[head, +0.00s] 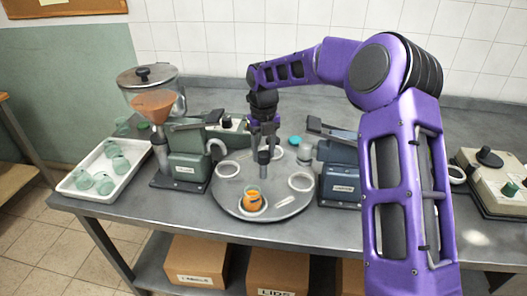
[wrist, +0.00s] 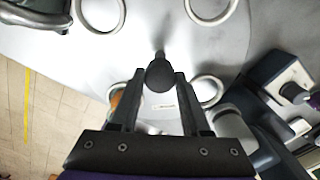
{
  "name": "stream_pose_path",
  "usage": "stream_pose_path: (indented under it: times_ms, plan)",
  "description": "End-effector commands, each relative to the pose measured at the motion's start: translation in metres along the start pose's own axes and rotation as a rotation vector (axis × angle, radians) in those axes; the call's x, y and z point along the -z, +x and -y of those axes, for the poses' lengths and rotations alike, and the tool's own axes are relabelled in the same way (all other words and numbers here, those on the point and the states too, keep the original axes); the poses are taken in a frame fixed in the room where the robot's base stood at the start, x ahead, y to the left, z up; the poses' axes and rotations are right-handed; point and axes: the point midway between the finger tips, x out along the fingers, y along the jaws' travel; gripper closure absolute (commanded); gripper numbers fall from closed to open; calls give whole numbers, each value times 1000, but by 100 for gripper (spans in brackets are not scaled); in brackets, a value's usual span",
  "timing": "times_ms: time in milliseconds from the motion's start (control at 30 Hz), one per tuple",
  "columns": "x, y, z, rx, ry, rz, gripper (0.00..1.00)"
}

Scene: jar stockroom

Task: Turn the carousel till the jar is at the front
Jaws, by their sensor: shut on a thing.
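The round grey carousel (head: 235,205) lies on the bench and bears several white rings, one empty at the left (head: 229,169) and one at the right (head: 300,182). The jar (head: 252,196), with orange contents, stands upright in the ring nearest the front edge. In the wrist view the jar (wrist: 115,102) is mostly hidden behind a finger. My gripper (head: 264,148) is over the carousel, fingers pointing down. In the wrist view my gripper (wrist: 159,85) is shut on a dark round knob (wrist: 160,75) standing up from the carousel.
A green machine (head: 188,150) stands close on the left and a blue-grey machine (head: 340,172) close on the right. A white tray (head: 88,190) with several glass jars is at the far left. Another device (head: 490,185) is at the far right. Boxes sit below.

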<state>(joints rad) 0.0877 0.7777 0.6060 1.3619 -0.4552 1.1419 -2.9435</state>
Motion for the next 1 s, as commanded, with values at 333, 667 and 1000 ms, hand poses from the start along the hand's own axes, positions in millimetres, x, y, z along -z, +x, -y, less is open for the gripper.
stream_pose_path:
  times_ms: [333,667,1000]
  plan:
    - [-1,-1,0,0,-73,4,100]
    - [-1,-2,0,0,-87,5,100]
    - [-1,-1,0,0,-86,4,34]
